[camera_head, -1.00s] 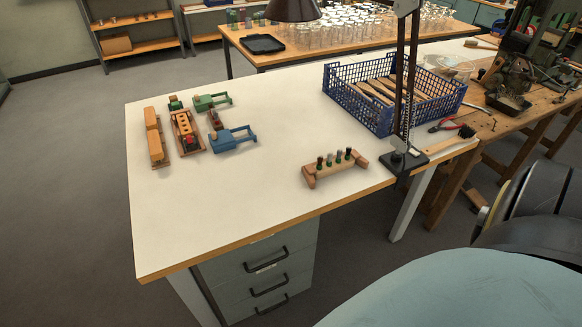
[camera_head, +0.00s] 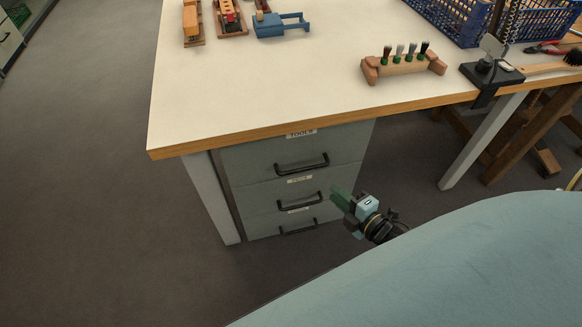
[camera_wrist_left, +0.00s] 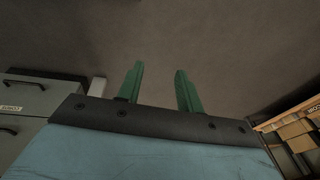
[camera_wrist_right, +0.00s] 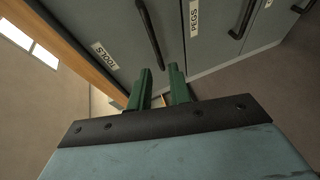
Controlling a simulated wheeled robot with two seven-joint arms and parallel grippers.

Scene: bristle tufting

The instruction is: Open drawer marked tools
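The tools drawer (camera_head: 262,162) is the top one in the grey cabinet under the white-topped bench. Its label (camera_head: 301,133) sits just under the bench edge, and its dark bar handle (camera_head: 302,163) is below that. The drawer is shut. In the right wrist view the TOOLS label (camera_wrist_right: 104,55) and the handle (camera_wrist_right: 148,32) lie ahead of the fingers. My right gripper (camera_head: 338,194) is open and empty, in front of the cabinet's right side, lower than the tools handle and apart from it. My left gripper (camera_wrist_left: 160,85) is open and empty; the head view does not show it.
Below are the pegs drawer (camera_head: 300,200) and a third drawer (camera_head: 298,228), both shut. The bench top (camera_head: 250,90) overhangs the cabinet. It holds a wooden peg rack (camera_head: 403,68), a blue crate (camera_head: 450,18) and toys. A bench leg (camera_head: 482,140) stands at right; the floor in front is clear.

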